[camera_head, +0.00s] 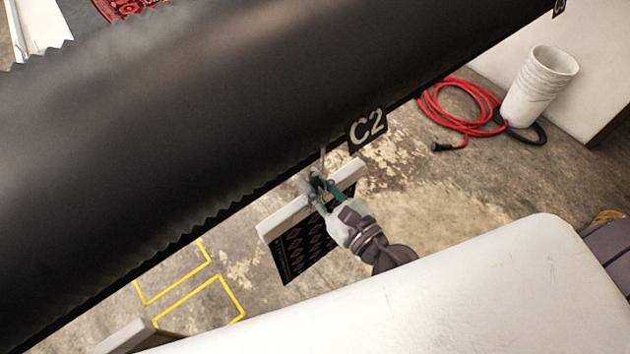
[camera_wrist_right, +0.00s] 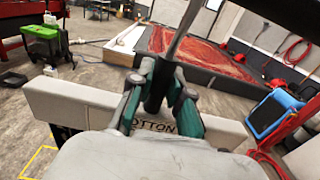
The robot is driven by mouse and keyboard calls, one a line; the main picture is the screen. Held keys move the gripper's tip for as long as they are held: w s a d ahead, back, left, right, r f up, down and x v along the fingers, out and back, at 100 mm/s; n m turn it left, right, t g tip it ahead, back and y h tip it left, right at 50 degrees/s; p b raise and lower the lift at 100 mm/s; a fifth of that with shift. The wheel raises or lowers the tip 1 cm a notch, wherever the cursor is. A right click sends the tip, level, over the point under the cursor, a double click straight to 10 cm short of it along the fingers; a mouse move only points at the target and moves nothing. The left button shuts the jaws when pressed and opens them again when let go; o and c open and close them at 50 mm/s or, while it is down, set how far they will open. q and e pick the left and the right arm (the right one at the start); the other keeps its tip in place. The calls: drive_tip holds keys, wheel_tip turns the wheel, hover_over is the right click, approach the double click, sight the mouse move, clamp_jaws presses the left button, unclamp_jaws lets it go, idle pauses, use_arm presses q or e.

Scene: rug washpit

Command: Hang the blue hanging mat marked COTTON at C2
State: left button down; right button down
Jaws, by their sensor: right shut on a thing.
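My right gripper (camera_head: 319,184) is shut on the hanger of a hanging mat, at the middle of its pale top bar (camera_head: 285,218). The mat (camera_head: 306,248) hangs below the bar and looks dark navy or black, with reddish diamond shapes. In the right wrist view the bar (camera_wrist_right: 75,100) carries dark lettering, of which "OTTON" shows behind the gripper (camera_wrist_right: 155,92). The C2 sign (camera_head: 367,128) is on the lower edge of the black beam, just above and right of the gripper. A thin metal rod (camera_wrist_right: 186,27) rises from the fingers; whether it touches the beam is unclear. My left gripper is out of view.
The large black beam (camera_head: 200,105) crosses the head view. A red hose (camera_head: 455,108) and a white ribbed bucket (camera_head: 540,88) stand right. Yellow lines (camera_head: 190,283) mark the floor.

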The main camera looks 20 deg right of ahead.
drive_tip(key=shift+f, duration=0.1)
drive_tip(key=shift+f+b, duration=1.9)
drive_tip(key=shift+f, duration=0.05)
